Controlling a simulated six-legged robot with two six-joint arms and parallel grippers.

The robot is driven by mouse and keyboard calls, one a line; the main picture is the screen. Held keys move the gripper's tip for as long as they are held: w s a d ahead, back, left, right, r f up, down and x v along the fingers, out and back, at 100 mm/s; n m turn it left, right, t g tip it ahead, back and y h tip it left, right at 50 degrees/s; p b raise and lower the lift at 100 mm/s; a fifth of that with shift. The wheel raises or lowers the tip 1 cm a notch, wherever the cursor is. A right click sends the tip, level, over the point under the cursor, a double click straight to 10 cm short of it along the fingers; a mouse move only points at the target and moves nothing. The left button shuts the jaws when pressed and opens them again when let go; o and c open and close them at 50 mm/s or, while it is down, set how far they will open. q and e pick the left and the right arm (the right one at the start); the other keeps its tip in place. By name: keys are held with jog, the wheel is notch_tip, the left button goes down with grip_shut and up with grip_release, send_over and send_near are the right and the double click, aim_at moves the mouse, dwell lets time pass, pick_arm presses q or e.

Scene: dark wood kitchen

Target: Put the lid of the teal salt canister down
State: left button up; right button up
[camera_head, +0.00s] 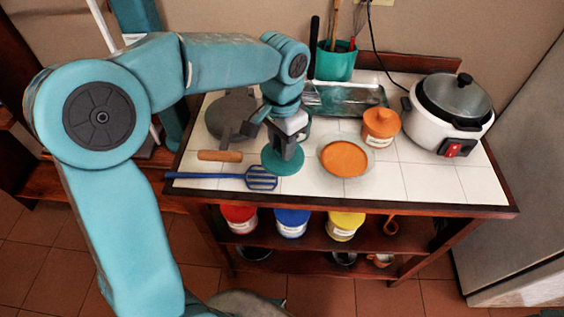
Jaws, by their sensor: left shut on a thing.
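The teal lid (282,165) is a round disc just below my left gripper (287,150), over the front of the white tiled counter. My left gripper is shut on the lid, and the fingers hide its middle. I cannot tell whether the lid touches the tiles. A teal canister (305,131) shows only in part behind the gripper; the arm covers most of it. My right gripper is not in view.
A blue spatula (262,178) and a wooden handle (220,156) lie left of the lid. A dish with orange contents (344,159) and an orange canister (381,128) stand right. Front-right tiles are clear.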

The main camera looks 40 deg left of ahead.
aim_at(282, 162)
pick_arm(q)
notch_tip(282, 162, down, 6)
jog(key=shift+r, duration=0.1)
jog(key=shift+s+d, duration=0.1)
jog(key=shift+f+b, duration=0.35)
jog(key=shift+b, duration=0.1)
jog(key=o, duration=1)
jog(key=shift+r, duration=0.1)
